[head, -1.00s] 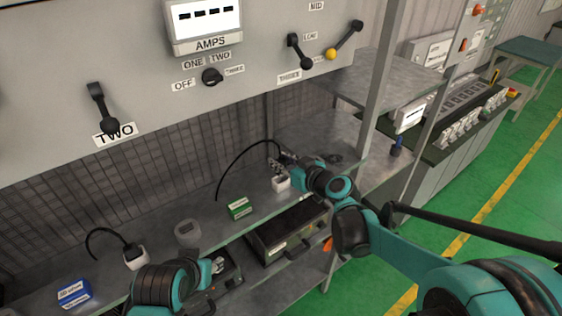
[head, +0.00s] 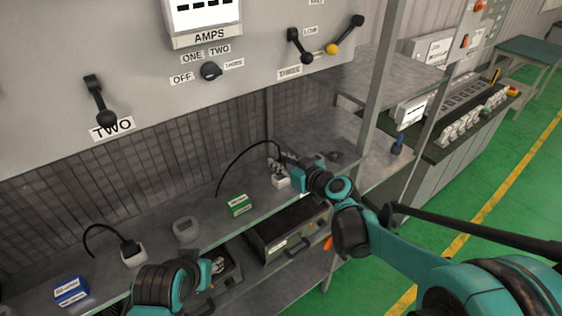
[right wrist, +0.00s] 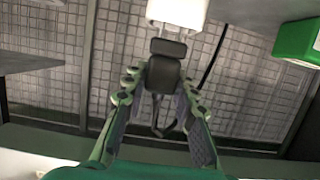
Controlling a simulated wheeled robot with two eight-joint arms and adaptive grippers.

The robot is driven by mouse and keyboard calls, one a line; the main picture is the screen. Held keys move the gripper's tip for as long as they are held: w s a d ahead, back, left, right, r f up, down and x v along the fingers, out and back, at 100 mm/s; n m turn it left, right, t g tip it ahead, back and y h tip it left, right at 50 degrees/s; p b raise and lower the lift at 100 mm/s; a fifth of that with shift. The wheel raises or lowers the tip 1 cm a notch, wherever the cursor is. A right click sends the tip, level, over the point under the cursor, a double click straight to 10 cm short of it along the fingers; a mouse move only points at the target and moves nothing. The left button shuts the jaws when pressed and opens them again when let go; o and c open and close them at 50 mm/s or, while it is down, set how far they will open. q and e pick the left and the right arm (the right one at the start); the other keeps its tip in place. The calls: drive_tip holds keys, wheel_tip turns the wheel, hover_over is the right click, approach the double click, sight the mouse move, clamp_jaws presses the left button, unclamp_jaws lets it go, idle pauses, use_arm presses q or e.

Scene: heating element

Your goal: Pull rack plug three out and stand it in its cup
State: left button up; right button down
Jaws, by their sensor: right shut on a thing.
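My right gripper (head: 281,160) is at the back shelf, beside a white socket block (head: 281,182). It is shut on a black plug (right wrist: 165,72), which sits between the fingers in the right wrist view. The plug is right at the white block (right wrist: 178,10); I cannot tell whether its end is still inside. A black cable (head: 232,163) arcs from the gripper down to the left. A grey cup (head: 186,229) stands on the shelf further left and looks empty. My left arm is at the bottom left; its fingers do not show.
A green box (head: 239,205) stands between the cup and the white block. Another black plug (head: 130,246) with a cable is in a white block at the left, near a blue box (head: 71,290). A shelf post (head: 377,95) rises right of my right gripper.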

drive_tip(key=shift+f+b, duration=1.3)
drive_tip(key=shift+f, duration=0.25)
drive_tip(key=c, duration=1.1)
unclamp_jaws()
drive_tip(key=shift+c, duration=0.2)
drive_tip(key=shift+s, duration=0.1)
drive_tip(key=v, duration=1.2)
drive_tip(key=s+d+f+m+g+h+b, duration=0.1)
drive_tip(key=s+d+f+m+h+b, duration=0.1)
drive_tip(key=s+f+b, duration=0.4)
drive_tip(key=s+d+f+m+g+h+b, duration=0.2)
drive_tip(key=s+d+f+b, duration=0.3)
drive_tip(key=f, duration=0.7)
drive_tip(key=s+d+f+m+g+h+b, duration=0.1)
drive_tip(key=s+d+f+m+h+b, duration=0.2)
drive_tip(key=s+f+b, duration=0.3)
wheel_tip(320, 180, down, 4)
drive_tip(key=shift+s+d+r+g+h+b, duration=0.1)
drive_tip(key=shift+s+d+g+h+b, duration=0.3)
drive_tip(key=shift+s+h, duration=0.45)
